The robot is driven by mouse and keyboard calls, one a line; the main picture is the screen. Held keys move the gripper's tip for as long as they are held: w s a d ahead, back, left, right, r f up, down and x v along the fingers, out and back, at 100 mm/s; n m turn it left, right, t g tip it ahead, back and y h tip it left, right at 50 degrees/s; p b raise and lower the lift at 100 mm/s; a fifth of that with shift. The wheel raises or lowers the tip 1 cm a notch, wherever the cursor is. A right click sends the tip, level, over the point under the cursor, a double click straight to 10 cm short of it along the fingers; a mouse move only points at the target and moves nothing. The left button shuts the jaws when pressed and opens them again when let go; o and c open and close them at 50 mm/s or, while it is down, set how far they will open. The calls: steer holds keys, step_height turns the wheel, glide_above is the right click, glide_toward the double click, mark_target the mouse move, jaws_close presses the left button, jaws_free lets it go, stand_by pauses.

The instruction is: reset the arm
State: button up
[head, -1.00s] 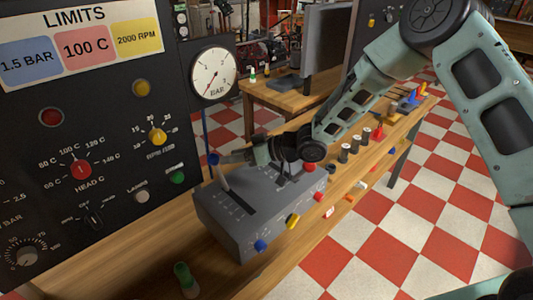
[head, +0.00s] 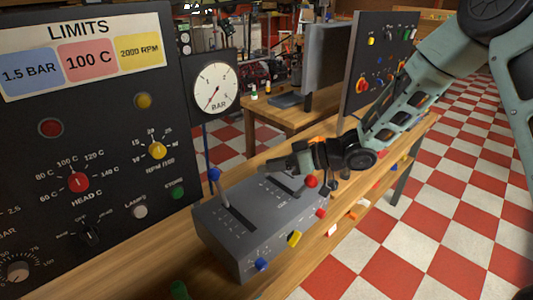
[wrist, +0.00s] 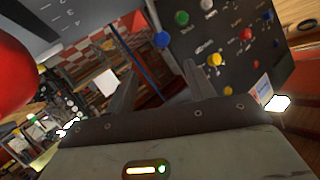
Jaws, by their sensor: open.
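My arm reaches in from the upper right in the head view. My gripper (head: 275,163) hangs over the back part of a grey lever box (head: 262,222), pointing left toward the black panel. In the wrist view my gripper (wrist: 160,80) shows two dark fingers spread apart with nothing between them. A red ball knob (head: 311,181) on the box is just below my gripper in the head view. A large red shape (wrist: 15,75), close to the camera, fills the left edge of the wrist view.
The black panel (head: 110,190) with knobs and lamps stands at the left, with a pressure gauge (head: 215,86) at its side. A blue ball knob (head: 215,173) rises on the box's left. The wooden bench (head: 130,262) carries the box. Checkered floor is open at right.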

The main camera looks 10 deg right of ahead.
steer(key=s+d+r+g+h, duration=0.1)
steer(key=s+h, duration=0.5)
steer(key=s, duration=1)
steer(key=s+d+r+m+g+h, duration=0.1)
steer(key=s+r+h, duration=0.4)
steer(key=s, duration=1.1)
steer(key=d+g+h, duration=0.1)
steer(key=g, duration=0.1)
steer(key=shift+s+m+g+h, duration=0.15)
steer(key=shift+m+g+h, duration=0.15)
steer(key=shift+g+h, duration=0.1)
steer(key=shift+d, duration=0.1)
